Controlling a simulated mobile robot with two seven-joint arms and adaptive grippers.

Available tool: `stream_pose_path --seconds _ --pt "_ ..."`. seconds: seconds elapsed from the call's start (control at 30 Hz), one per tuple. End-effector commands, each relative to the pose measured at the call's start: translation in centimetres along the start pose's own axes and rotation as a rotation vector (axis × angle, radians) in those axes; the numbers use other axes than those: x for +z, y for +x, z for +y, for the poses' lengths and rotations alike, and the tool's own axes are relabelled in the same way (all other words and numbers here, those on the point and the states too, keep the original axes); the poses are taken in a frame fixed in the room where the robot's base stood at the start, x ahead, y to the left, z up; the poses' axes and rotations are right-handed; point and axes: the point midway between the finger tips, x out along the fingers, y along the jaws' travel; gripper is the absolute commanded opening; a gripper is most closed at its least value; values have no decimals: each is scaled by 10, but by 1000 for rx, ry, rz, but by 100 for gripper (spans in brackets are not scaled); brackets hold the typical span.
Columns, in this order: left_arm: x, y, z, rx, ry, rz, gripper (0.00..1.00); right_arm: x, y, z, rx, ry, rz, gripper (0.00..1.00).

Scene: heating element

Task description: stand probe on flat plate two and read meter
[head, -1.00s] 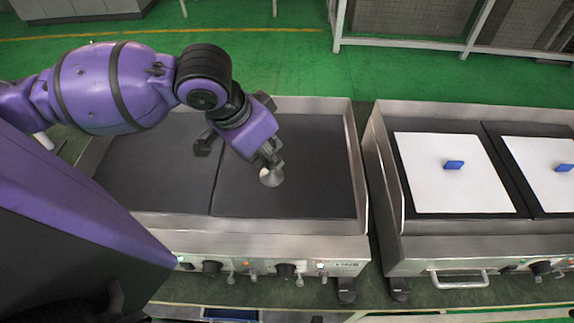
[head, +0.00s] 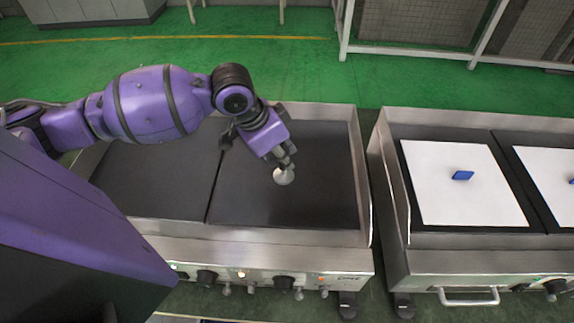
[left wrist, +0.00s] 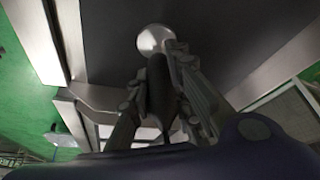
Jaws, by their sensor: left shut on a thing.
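My left gripper (head: 284,160) is over the right-hand dark plate (head: 310,195) of the left griddle. It is shut on the probe, whose pale round disc end (head: 284,176) shows below the fingers. In the left wrist view the probe's dark handle (left wrist: 158,85) lies between the fingers (left wrist: 165,95), and its bright disc (left wrist: 154,40) is in front of the dark plate. I cannot tell whether the disc touches the plate. The left-hand dark plate (head: 150,185) is bare. I cannot make out a meter. My right gripper is not in view.
A second griddle (head: 388,180) stands to the right, with white sheets (head: 465,200) and a blue block (head: 462,175) on it. Raised steel walls (head: 360,170) edge the left griddle. Knobs (head: 284,282) and small lights line its front.

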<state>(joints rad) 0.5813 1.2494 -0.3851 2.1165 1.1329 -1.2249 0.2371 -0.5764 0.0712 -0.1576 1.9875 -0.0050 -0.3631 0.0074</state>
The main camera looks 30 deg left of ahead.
Motion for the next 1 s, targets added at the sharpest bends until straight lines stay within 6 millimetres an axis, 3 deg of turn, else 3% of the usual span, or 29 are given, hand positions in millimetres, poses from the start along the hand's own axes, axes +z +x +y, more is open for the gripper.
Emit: stream_pose_path --seconds 0.3,0.5,0.87,0.9,1.0 --pt "-5 25 -11 2 -3 2 0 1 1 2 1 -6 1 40" --pt "7 49 -10 0 -1 2 0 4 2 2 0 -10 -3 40" --pt "8 51 -11 -1 -1 2 0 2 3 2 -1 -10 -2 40" --pt "8 51 -11 -1 0 2 24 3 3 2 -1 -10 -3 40" --pt "8 51 -11 -1 0 2 37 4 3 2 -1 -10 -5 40"
